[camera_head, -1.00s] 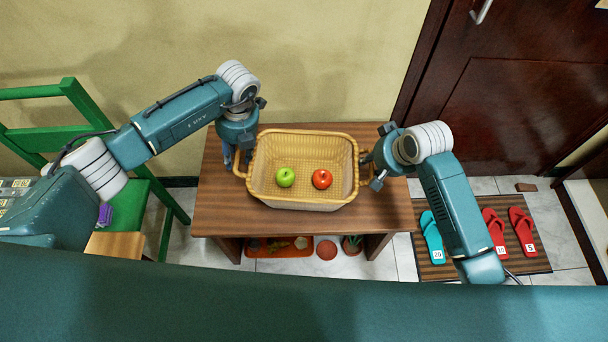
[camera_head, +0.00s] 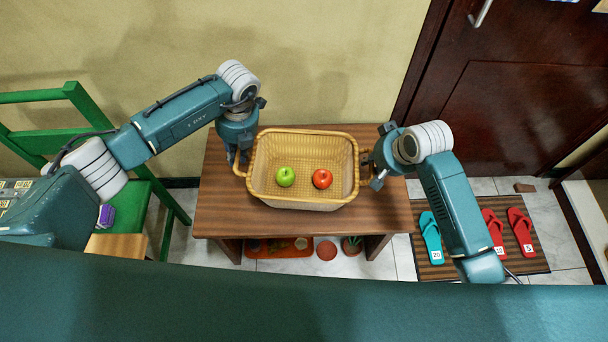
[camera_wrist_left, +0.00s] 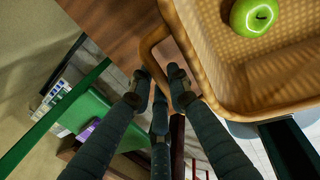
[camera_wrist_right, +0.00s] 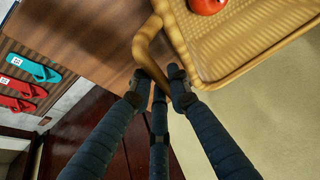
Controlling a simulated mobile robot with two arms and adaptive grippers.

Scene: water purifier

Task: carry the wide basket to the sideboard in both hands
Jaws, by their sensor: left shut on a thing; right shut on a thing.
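The wide tan basket (camera_head: 302,198) is over a brown wooden table (camera_head: 225,216), and I cannot tell whether it rests on the top or hangs just above it. It looks level and holds a green apple (camera_head: 285,176) and a red apple (camera_head: 322,179). My left gripper (camera_head: 237,162) is shut on its left handle (camera_wrist_left: 152,42). My right gripper (camera_head: 371,168) is shut on its right handle, seen in the right wrist view (camera_wrist_right: 146,48). The apples also show partly in the wrist views, green (camera_wrist_left: 254,16) and red (camera_wrist_right: 207,5).
A green chair (camera_head: 75,135) stands left of the table. A dark door (camera_head: 510,90) is at the back right. Slippers (camera_head: 432,238) lie on a striped mat (camera_head: 475,262) at right. A red tray (camera_head: 275,250) and a potted plant (camera_head: 352,244) are under the table. The tabletop's left and right ends are bare.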

